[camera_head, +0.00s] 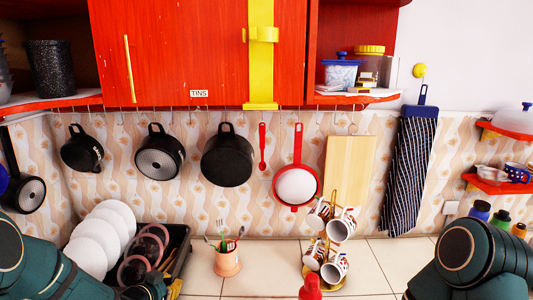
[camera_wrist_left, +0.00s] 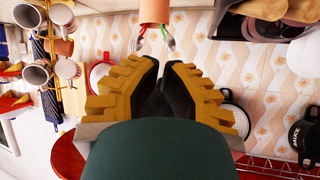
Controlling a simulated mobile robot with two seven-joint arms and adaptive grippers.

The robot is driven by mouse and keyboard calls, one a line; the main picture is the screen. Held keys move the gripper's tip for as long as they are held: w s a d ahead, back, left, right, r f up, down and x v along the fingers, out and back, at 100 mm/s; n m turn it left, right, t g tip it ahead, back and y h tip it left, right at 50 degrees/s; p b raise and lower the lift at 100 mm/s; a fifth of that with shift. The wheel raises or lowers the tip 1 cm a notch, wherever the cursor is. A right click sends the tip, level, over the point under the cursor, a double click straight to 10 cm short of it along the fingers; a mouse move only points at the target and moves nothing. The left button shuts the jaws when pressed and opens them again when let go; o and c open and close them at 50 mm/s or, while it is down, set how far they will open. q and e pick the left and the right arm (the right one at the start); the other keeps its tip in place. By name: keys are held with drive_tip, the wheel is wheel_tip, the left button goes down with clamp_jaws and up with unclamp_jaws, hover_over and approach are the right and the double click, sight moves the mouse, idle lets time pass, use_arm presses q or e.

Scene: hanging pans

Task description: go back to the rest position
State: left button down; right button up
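My left arm comes in at the lower left of the head view. Its dark and yellow gripper (camera_head: 160,287) is at the bottom edge, in front of the dish rack and left of the utensil pot. In the upside-down left wrist view, the left gripper's fingers (camera_wrist_left: 161,66) look closed together with nothing between them. My right arm is at the lower right of the head view; its gripper is out of frame.
A dish rack (camera_head: 178,245) with white plates (camera_head: 95,240) stands at the left. A terracotta utensil pot (camera_head: 228,262) and a mug stand (camera_head: 312,285) are on the tiled counter (camera_head: 385,262). A red bottle top (camera_head: 311,287) shows at the bottom. A red cupboard (camera_head: 195,50) overhangs the rail.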

use_arm(q)
drive_tip(key=s+d+f+n+g, duration=0.1)
drive_tip(key=s+d+f+g, duration=0.1)
drive_tip(key=s+f, duration=0.3)
drive_tip(key=s+d+f+n+g, duration=0.2)
drive_tip(key=s+d+f, duration=0.1)
drive_tip(key=s+f, duration=0.2)
drive_tip(key=s+d+f+n+g, duration=0.2)
drive_tip(key=s+f, duration=0.3)
drive_tip(key=f, duration=0.2)
drive_tip(key=shift+d+y, duration=0.3)
drive_tip(key=shift+d, duration=0.1)
drive_tip(key=s+d+f+n+g, duration=0.2)
drive_tip(key=s+d+f+g, duration=0.1)
drive_tip(key=s, duration=0.5)
drive_tip(key=s+d+f+n+g, duration=0.1)
drive_tip(key=s+d+f+g, duration=0.15)
drive_tip(key=s, duration=0.65)
drive_tip(key=w+d+f+m+t+b, duration=0.1)
drive_tip(key=w+d+f+b, duration=0.2)
drive_tip(key=b, duration=0.7)
drive_tip(key=w+f, duration=0.2)
drive_tip(key=w, duration=0.2)
drive_tip(key=shift+w+t+h, duration=0.15)
drive_tip(key=shift+t+h, duration=0.2)
drive_tip(key=shift+h, duration=0.05)
drive_tip(key=shift+r, duration=0.1)
